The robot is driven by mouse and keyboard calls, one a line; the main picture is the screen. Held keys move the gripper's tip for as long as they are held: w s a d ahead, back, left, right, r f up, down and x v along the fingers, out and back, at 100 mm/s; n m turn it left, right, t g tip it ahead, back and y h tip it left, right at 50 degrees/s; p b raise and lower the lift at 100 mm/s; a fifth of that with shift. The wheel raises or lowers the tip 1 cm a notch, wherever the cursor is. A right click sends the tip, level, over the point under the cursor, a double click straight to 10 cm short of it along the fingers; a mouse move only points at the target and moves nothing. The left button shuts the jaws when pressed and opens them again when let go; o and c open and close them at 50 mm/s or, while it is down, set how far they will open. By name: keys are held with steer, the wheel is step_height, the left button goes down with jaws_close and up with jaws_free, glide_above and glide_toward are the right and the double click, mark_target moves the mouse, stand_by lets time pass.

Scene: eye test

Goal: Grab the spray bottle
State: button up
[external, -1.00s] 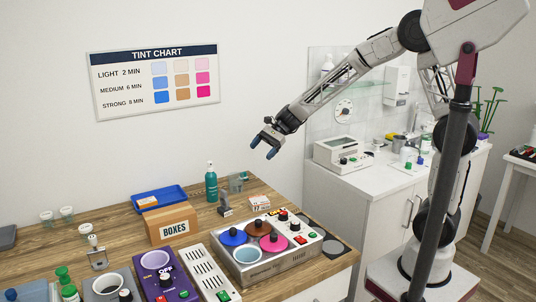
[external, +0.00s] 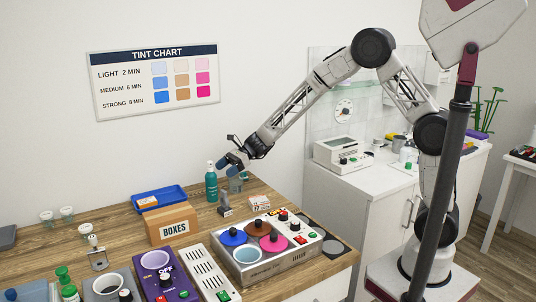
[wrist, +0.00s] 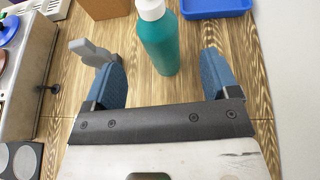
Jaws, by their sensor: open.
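A teal bottle (external: 211,187) with a white top stands upright on the wooden counter, beside the blue tray. It also shows in the wrist view (wrist: 160,45), at the top centre. My gripper (external: 231,163) is above the counter, close to the bottle's right and near the height of its top. In the wrist view my gripper (wrist: 160,62) is open and empty, its two blue fingers wide apart. The bottle appears between and beyond the fingertips, with gaps on both sides. I see no contact.
A grey upright tool (external: 224,205) stands close to the bottle; in the wrist view it appears beside the left finger. A clear container (external: 236,184) is near my gripper. A blue tray (external: 172,193), a cardboard box (external: 160,228) and a hot-pot unit (external: 248,275) are around.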

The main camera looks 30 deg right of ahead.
mark_target(211, 178)
steer(key=shift+x, duration=1.25)
steer(key=shift+a, duration=0.1)
steer(key=shift+x, duration=2.55)
steer(key=shift+c, duration=0.3)
steer(key=c, duration=1)
steer(key=shift+c, duration=0.2)
steer(key=shift+r, duration=0.2)
